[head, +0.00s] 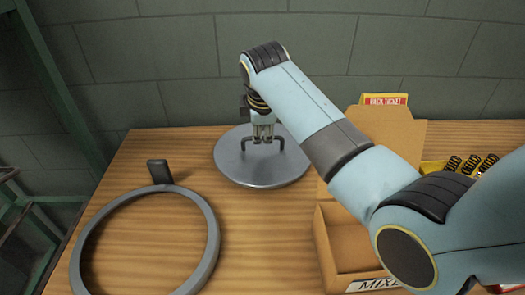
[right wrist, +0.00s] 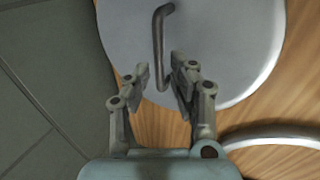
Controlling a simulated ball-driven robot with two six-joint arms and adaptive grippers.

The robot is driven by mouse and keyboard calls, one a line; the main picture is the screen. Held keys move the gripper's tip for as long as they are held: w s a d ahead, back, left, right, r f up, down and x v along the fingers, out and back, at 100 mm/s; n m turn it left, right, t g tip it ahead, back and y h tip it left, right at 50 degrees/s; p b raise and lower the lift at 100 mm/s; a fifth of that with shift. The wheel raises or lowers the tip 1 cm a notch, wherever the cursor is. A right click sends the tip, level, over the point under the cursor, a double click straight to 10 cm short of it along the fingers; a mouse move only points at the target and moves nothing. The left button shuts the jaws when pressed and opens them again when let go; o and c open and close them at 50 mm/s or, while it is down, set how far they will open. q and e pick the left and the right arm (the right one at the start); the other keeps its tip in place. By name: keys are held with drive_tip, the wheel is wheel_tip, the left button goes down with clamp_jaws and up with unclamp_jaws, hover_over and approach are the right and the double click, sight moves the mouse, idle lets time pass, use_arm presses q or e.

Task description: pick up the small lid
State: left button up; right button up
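The small lid (head: 245,172) is a flat grey disc with a dark bar handle, lying on the wooden table near its back edge. My right gripper (head: 263,136) points down over the lid at its handle. In the right wrist view, the lid (right wrist: 225,55) fills the upper part, and its bent handle (right wrist: 158,50) runs between the fingers of my right gripper (right wrist: 160,66). The fingers are apart, with a gap visible on both sides of the handle. My left gripper is not in view.
A large grey ring (head: 213,235) with an upright dark tab (head: 159,172) lies at the front left. An open cardboard box (head: 345,255) stands right, partly hidden by my right arm. Behind it are a yellow tray (head: 432,167) with dark springs and a ticket card (head: 384,99).

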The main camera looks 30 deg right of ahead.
sight(262, 139)
drive_tip(key=x, duration=0.4)
drive_tip(key=shift+d+f, duration=0.15)
drive_tip(key=shift+d, duration=0.05)
clamp_jaws()
